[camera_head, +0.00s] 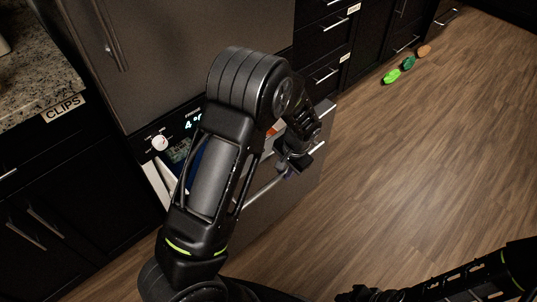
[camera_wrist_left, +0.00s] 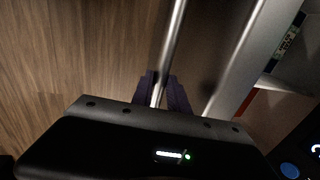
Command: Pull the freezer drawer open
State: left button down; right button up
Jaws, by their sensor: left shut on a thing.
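The freezer drawer (camera_head: 300,197) stands out from the fridge (camera_head: 185,45), so its inside shows partly behind my left arm. Its long silver handle bar (camera_head: 262,189) runs along the front; the bar also crosses the left wrist view (camera_wrist_left: 173,38). My left gripper (camera_head: 289,172) is at the handle, and its dark purple fingers (camera_wrist_left: 161,92) close around the bar in the left wrist view. My left forearm hides much of the drawer. My right arm enters at the lower right, with its dark end (camera_head: 362,294) at the bottom edge; its fingers are not clear.
Packages (camera_head: 180,151) lie in the drawer. Dark cabinets (camera_head: 325,45) line the back. A granite counter (camera_head: 35,75) with a CLIPS label is at left. Green and orange items (camera_head: 408,63) lie on the floor at upper right. The wooden floor (camera_head: 420,170) right of the drawer is clear.

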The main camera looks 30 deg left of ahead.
pick_arm(q)
jog(key=s+d, duration=0.4)
jog(key=d, duration=1)
jog(key=shift+s+d, duration=0.15)
jog(key=shift+s, duration=0.05)
jog(key=c, duration=1.3)
grip_release()
notch_tip(320, 180, up, 8)
jog(key=d, duration=0.1)
jog(key=shift+s+d+f+p, duration=0.15)
jog(key=shift+d+f+p, duration=0.05)
jog(key=shift+p, duration=0.2)
